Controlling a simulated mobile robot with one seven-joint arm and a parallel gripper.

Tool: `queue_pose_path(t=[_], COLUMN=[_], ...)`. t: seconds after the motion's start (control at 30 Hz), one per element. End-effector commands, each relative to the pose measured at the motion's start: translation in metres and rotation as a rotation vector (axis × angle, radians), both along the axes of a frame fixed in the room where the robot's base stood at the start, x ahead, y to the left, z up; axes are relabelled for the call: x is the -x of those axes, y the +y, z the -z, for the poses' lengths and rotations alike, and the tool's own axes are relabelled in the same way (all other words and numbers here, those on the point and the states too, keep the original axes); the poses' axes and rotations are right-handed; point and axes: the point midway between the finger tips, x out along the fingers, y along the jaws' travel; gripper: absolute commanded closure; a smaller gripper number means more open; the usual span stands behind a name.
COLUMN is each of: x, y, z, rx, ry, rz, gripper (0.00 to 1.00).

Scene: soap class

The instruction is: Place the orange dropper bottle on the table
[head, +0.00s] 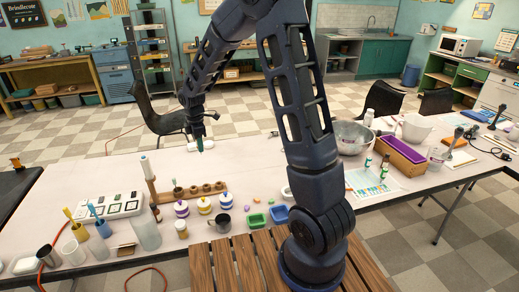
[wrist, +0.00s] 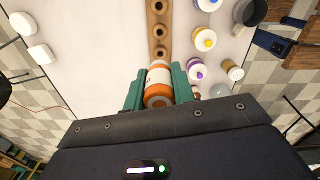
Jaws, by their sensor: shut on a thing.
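The orange dropper bottle (wrist: 158,76), white with orange bands, sits between the two green fingers of my gripper (wrist: 157,88) in the wrist view. My gripper is shut on it and holds it above the table. In the head view my gripper (head: 200,145) hangs over the back part of the long pale table (head: 105,180), behind the wooden rack. The bottle cannot be made out clearly in the head view.
A wooden rack with holes (head: 193,192) stands on the table, with several white jars (head: 204,205) and a dark mug (head: 224,224) in front. The table's back left is mostly bare.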

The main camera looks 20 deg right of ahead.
Motion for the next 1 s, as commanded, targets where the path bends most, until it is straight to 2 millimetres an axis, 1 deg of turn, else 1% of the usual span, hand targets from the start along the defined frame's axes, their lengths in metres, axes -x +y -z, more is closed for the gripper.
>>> queue_pose_path(t=[0.13,0.23,0.37,0.47,0.5,0.53,0.67,0.77,0.87,1.0], x=[0.000,0.000,-0.001,-0.001,-0.005,-0.007,-0.017,-0.027,-0.036,-0.049], y=[0.000,0.000,0.001,0.000,-0.010,-0.015,-0.039,-0.063,-0.092,-0.140], z=[-0.003,-0.011,-0.035,-0.056,-0.052,-0.051,-0.051,-0.051,-0.051,-0.051], rx=[0.000,-0.001,-0.003,-0.002,0.000,0.000,0.000,0.000,0.000,0.000], ry=[0.000,-0.001,-0.004,-0.004,0.001,0.001,0.001,0.001,0.001,0.001], rz=[0.000,0.000,-0.001,0.001,0.019,0.030,0.078,0.125,0.182,0.273], gripper=[0.96,0.96,0.96,0.96,0.96,0.96,0.96,0.96,0.96,0.96])
